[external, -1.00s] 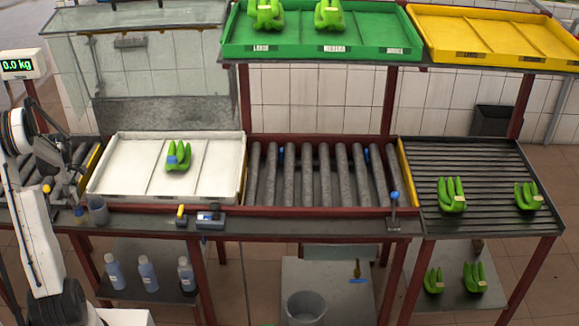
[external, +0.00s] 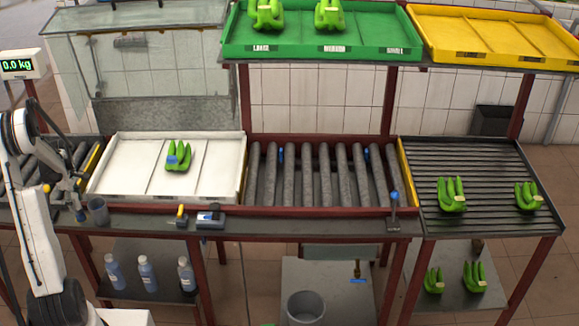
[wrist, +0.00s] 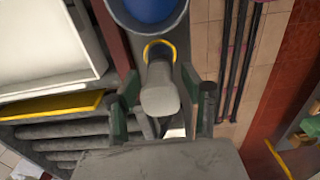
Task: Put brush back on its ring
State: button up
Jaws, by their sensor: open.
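In the wrist view a pale grey rounded piece (wrist: 160,98), which looks like the brush, lies between my fingers. Its narrower neck meets a yellow ring (wrist: 160,46) on the grey bench edge; I cannot tell whether it hangs there freely. My gripper (wrist: 160,100) is open, with one green-padded finger on each side of the grey piece. Contact is not clear.
A round container with a blue inside (wrist: 148,8) is close ahead in the wrist view. The white tray (external: 120,180) with green bananas (external: 178,157) stands behind the bench edge. A yellow-handled tool (external: 182,215) and a blue-grey device (external: 210,217) lie to the right.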

jog(key=shift+r, duration=0.15)
notch_tip(320, 180, up, 12)
jog(key=shift+s+d+r, duration=0.1)
jog(key=shift+d+r, duration=0.1)
jog(key=s+d+r+m+t, duration=0.3)
jog(key=s+d+r+m, duration=0.6)
jog(key=s, duration=0.3)
jog(key=s+d+f+m+t, duration=0.1)
jog(key=s+d+m+t, duration=0.1)
jog(key=s+d+m, duration=0.2)
jog(key=s+d+m+t, duration=0.2)
jog(key=s+d+m, duration=0.2)
jog(key=s, duration=0.4)
jog(key=shift+s+f, duration=0.3)
jog(key=shift+f, duration=0.1)
jog(key=shift+d, duration=0.1)
